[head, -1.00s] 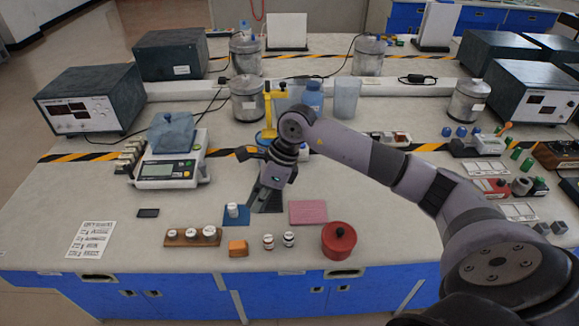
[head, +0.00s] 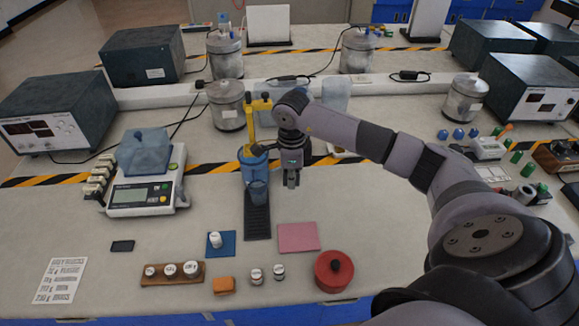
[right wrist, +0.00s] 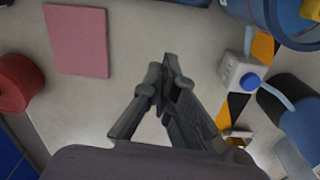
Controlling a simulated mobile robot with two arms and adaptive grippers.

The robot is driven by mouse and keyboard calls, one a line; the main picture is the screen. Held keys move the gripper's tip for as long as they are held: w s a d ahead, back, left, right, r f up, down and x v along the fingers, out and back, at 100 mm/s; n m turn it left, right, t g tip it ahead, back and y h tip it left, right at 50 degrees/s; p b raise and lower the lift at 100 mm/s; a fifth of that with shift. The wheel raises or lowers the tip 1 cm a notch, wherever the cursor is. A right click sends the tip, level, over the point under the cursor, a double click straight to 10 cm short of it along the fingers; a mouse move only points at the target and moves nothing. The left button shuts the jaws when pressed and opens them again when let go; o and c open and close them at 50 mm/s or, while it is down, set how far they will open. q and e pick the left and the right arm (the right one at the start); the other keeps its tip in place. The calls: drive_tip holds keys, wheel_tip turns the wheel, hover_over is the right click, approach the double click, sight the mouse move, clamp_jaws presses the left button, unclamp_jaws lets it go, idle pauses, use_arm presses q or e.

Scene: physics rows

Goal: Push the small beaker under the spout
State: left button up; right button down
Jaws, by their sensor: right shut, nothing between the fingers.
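The small translucent blue beaker (head: 258,193) stands upright on a long black strip (head: 257,222). Just behind it is a larger blue vessel (head: 252,163), below a yellow spout stand (head: 259,122). In the head view the two vessels overlap, so I cannot tell whether they touch. My right gripper (head: 291,181) is shut and empty, pointing down just right of the small beaker, with a gap between them. In the right wrist view its closed fingers (right wrist: 168,80) point over bare bench; the blue vessel (right wrist: 285,22) shows at top right. My left gripper is out of view.
A pink mat (head: 298,237) and a red pot (head: 334,270) lie in front, right of the strip. A blue mat (head: 228,246) with a white jar, an orange block (head: 223,285) and small jars are near the front edge. A scale (head: 145,188) stands left.

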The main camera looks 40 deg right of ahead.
wheel_tip(320, 180, down, 4)
drive_tip(key=shift+w+f+p, duration=0.1)
drive_tip(key=shift+p, duration=0.25)
drive_tip(key=shift+w+a+p, duration=0.65)
drive_tip(key=shift+w+a, duration=0.3)
drive_tip(key=shift+a, duration=0.25)
drive_tip(key=shift+w+a+f, duration=0.1)
drive_tip(key=shift+w+a, duration=0.2)
drive_tip(key=shift+a, duration=0.05)
drive_tip(key=shift+w+a+f+b, duration=0.15)
drive_tip(key=shift+w+a+b, duration=0.2)
drive_tip(key=shift+a+b, duration=0.15)
drive_tip(key=shift+w+a+b, duration=0.2)
drive_tip(key=shift+b, duration=0.1)
drive_tip(key=shift+a, duration=0.1)
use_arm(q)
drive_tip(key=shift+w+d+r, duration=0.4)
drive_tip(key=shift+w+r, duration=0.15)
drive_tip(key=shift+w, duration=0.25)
